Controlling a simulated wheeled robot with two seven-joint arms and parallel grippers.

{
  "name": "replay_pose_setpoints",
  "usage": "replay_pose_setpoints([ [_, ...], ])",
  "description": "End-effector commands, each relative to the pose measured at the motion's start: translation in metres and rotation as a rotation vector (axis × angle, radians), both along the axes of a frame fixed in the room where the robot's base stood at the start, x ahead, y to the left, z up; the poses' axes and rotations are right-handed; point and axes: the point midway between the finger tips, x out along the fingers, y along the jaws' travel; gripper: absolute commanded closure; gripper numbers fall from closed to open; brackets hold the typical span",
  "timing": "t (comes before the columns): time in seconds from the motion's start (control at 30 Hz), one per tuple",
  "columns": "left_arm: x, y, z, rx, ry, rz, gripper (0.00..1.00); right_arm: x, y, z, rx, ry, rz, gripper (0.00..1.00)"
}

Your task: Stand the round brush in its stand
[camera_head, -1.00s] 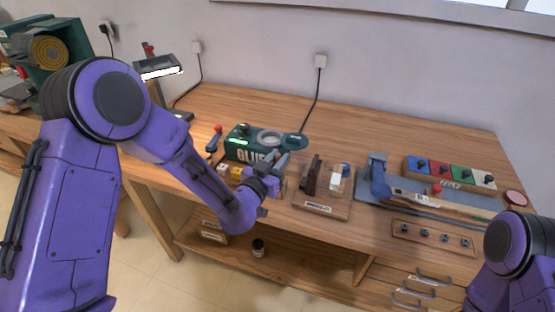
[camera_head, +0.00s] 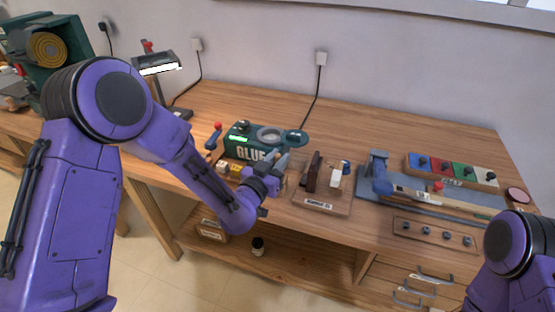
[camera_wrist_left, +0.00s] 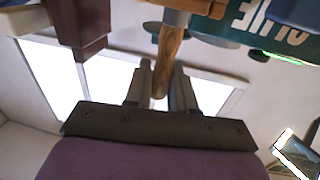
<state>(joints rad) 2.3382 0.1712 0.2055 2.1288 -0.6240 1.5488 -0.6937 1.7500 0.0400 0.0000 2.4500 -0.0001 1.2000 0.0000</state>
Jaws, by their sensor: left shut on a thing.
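My left gripper (camera_head: 277,160) is in front of the green glue box (camera_head: 243,147), over the table's front part. In the left wrist view its fingers (camera_wrist_left: 160,78) are shut on the wooden handle of the round brush (camera_wrist_left: 169,55). The handle runs between the fingers, and its rounded end shows near the palm. The brush's other end is cut off at the top of that view. In the head view I cannot make out the brush. A teal disc (camera_head: 296,137) juts from the right of the glue box; I cannot tell if it is the brush's stand. My right gripper is out of view.
A wooden board with a dark block and a white piece (camera_head: 322,205) stands just right of the gripper. Further right are a blue clamp (camera_head: 379,172) and a rack of coloured blocks (camera_head: 450,170). A lamp (camera_head: 158,66) stands back left. The back of the table is clear.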

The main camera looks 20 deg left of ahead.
Motion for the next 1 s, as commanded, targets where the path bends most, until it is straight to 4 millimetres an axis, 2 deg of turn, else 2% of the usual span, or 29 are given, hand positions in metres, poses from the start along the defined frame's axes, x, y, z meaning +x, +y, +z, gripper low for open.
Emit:
replay_pose_setpoints([
  [1.0,0.000,0.000,-0.013,0.000,0.000,0.000,1.00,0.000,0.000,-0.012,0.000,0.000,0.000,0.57],
])
